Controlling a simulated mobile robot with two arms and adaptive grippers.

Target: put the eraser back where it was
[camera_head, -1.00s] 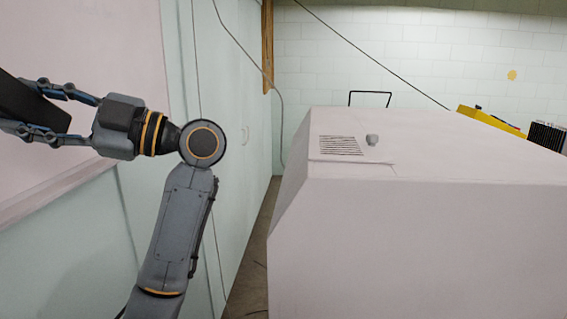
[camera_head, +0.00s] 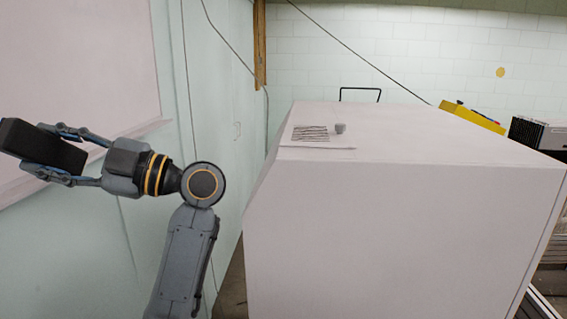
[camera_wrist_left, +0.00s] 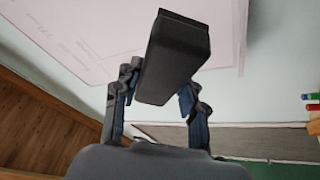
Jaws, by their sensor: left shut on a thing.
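The eraser (camera_head: 30,143) is a black block at the left edge of the head view. My left gripper (camera_head: 52,153) is shut on it and holds it in the air, tilted, in front of the left wall. In the left wrist view the eraser (camera_wrist_left: 172,60) sits between the two fingers (camera_wrist_left: 160,88) and sticks out beyond them. Behind it is the whiteboard (camera_wrist_left: 95,35), with faint marks on it. My right gripper is not in view.
Red and green markers (camera_wrist_left: 312,100) show at the right edge of the wrist view. A yellow object (camera_head: 472,116) lies beyond.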

